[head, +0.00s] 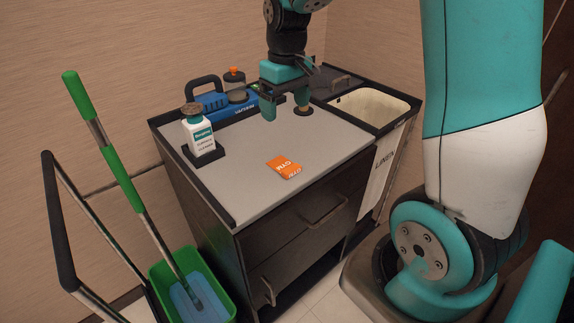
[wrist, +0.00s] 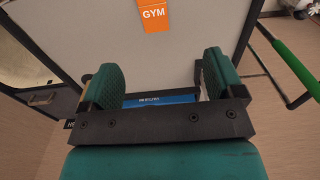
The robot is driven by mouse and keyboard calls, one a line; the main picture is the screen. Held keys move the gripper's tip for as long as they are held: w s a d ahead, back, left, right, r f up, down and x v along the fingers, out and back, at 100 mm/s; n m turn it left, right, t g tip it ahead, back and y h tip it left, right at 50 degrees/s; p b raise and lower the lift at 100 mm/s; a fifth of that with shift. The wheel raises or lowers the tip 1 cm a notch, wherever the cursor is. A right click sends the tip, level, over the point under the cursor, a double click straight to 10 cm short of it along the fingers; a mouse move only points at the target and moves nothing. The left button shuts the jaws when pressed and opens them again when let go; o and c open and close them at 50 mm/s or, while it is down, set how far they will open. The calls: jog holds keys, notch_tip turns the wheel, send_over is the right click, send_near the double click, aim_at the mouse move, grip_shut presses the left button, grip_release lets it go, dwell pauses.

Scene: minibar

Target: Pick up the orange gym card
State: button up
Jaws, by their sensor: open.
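The orange gym card (head: 284,167) lies flat on the grey cart top, near its front edge. It also shows in the wrist view (wrist: 156,15), with white "GYM" lettering, cut off by the top edge of the picture. My gripper (head: 284,108) is above the back part of the cart top, behind the card and apart from it. In the wrist view its two green fingers (wrist: 158,80) are wide apart with nothing between them.
A white cleaner bottle (head: 199,135) stands in a black holder at the cart's left. A blue vacuum (head: 222,105) sits at the back. A linen bin (head: 372,105) is at the right. A green bucket (head: 172,268) with a mop (head: 120,170) stands at front left. The cart top around the card is clear.

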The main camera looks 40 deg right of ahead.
notch_tip(320, 180, down, 2)
jog(key=d, duration=0.2)
jog(key=p, duration=0.2)
send_over(289, 167)
jog(key=f, duration=1)
jog(key=shift+w+d, duration=0.1)
jog(key=shift+d, duration=0.2)
jog(key=shift+a+f+p, duration=0.2)
jog(key=shift+f+p, duration=0.5)
jog(key=shift+f, duration=2.25)
jog(key=c, duration=1)
jog(key=shift+r, duration=0.1)
